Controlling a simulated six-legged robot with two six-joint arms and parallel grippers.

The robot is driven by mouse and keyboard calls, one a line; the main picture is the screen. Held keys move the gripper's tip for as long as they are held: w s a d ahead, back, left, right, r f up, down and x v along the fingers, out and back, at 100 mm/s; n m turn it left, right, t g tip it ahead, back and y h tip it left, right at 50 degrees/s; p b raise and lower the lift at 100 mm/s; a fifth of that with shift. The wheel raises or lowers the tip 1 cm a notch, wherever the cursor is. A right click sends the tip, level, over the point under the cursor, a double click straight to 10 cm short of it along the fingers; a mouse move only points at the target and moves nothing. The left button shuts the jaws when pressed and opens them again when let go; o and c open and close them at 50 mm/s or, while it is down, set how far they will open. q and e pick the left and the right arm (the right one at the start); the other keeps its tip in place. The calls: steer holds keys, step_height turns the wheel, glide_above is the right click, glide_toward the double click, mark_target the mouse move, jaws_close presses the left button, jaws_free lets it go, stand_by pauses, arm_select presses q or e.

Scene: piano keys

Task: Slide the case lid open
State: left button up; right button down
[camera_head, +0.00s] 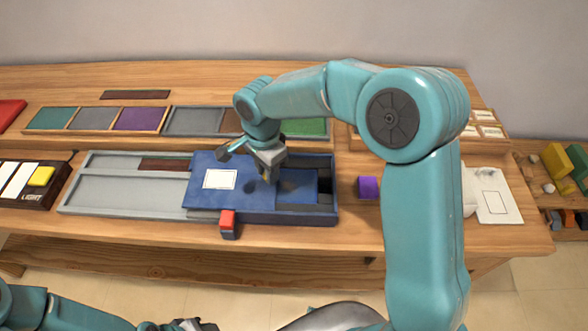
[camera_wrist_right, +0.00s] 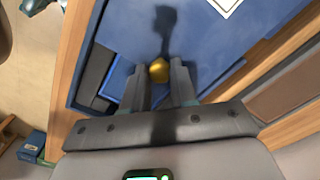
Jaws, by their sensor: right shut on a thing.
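The blue case (camera_head: 300,217) stands on the wooden bench, with a long grey track (camera_head: 120,190) on its left. Its blue lid (camera_head: 205,195) carries a white label and overlaps the track's right end. A narrow dark opening shows at the case's right end. My right gripper (camera_head: 268,172) reaches down onto the lid. In the right wrist view (camera_wrist_right: 160,85) its fingers are shut on a gold knob (camera_wrist_right: 159,70) on the lid. My left gripper (camera_head: 188,325) shows only in part at the bottom edge, and its jaws are unclear.
A red-topped block (camera_head: 228,222) sits at the case's front edge. A purple cube (camera_head: 369,187) stands just right of the case. Trays with coloured panels (camera_head: 95,118) lie behind it. A box with white keys and a yellow one (camera_head: 40,176) is at left.

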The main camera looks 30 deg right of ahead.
mark_target(245, 180)
steer(key=w+a, duration=0.2)
steer(key=a, duration=0.1)
steer(key=w+a, duration=0.1)
steer(key=shift+a+r, duration=0.1)
steer(key=shift+a, duration=0.3)
steer(key=shift+w, duration=0.1)
steer(key=c, duration=0.9)
jaws_free()
step_height(245, 180, up, 16)
steer(key=p, duration=0.1)
steer(key=shift+r, duration=0.15)
